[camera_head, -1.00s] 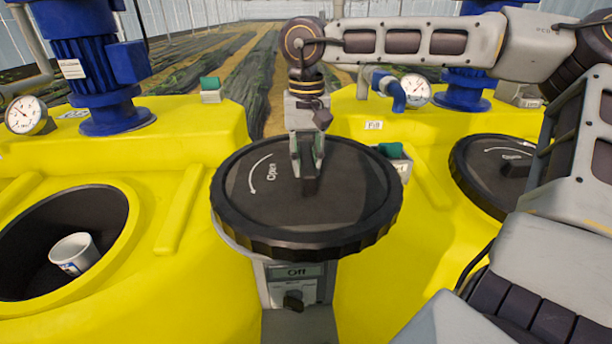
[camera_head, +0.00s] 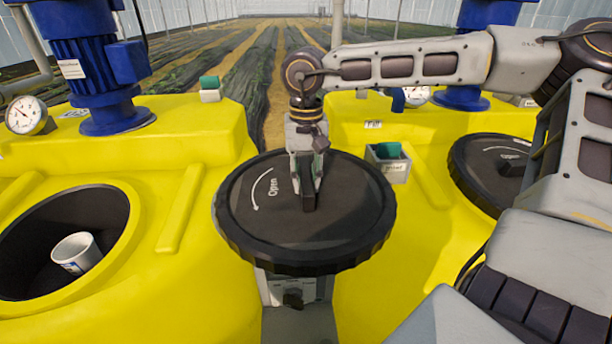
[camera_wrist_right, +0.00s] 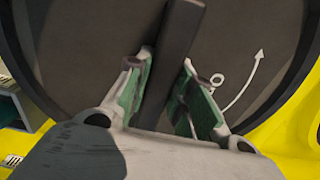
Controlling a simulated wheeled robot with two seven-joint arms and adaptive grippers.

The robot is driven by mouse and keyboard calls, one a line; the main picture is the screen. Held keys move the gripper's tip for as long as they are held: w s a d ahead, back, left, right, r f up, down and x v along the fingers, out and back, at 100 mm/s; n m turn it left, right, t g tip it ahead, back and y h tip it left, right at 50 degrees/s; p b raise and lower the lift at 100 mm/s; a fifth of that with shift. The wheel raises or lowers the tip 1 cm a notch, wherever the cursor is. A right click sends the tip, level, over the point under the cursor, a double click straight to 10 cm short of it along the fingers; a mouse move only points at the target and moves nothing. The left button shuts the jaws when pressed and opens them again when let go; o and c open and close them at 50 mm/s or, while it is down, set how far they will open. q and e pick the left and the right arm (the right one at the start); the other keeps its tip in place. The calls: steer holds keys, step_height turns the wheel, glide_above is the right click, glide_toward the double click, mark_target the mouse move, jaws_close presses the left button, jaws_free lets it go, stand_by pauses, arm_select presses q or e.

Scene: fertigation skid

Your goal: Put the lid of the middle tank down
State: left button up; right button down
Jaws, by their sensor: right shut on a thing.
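The round black lid (camera_head: 340,225) has a ribbed rim, a bar handle and a white "Open" arrow. My right gripper (camera_head: 307,195) is shut on the lid's handle from above. In the right wrist view, the fingers (camera_wrist_right: 165,95) with green pads stand on either side of the dark handle (camera_wrist_right: 172,50). The lid is held in front of the gap between two yellow tanks; its clearance below cannot be told. The left yellow tank (camera_head: 190,140) has an open round mouth (camera_head: 110,215) with a white cup (camera_head: 76,253) lying tilted inside. My left gripper is not in view.
A grey switch box (camera_head: 293,290) stands partly under the lid. A grey holder with a green top (camera_head: 388,163) is close to the lid's right. The right tank has its own black lid (camera_head: 490,170). Blue motors (camera_head: 100,75) and a gauge (camera_head: 26,115) stand at the back.

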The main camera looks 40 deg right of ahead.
steer(key=shift+f, duration=0.1)
stand_by(0.3)
steer(key=c, duration=1.2)
jaws_free()
steer(key=shift+f, duration=0.1)
steer(key=shift+c, duration=0.2)
step_height(320, 180, up, 12)
steer(key=b, duration=0.1)
steer(key=shift+b, duration=0.4)
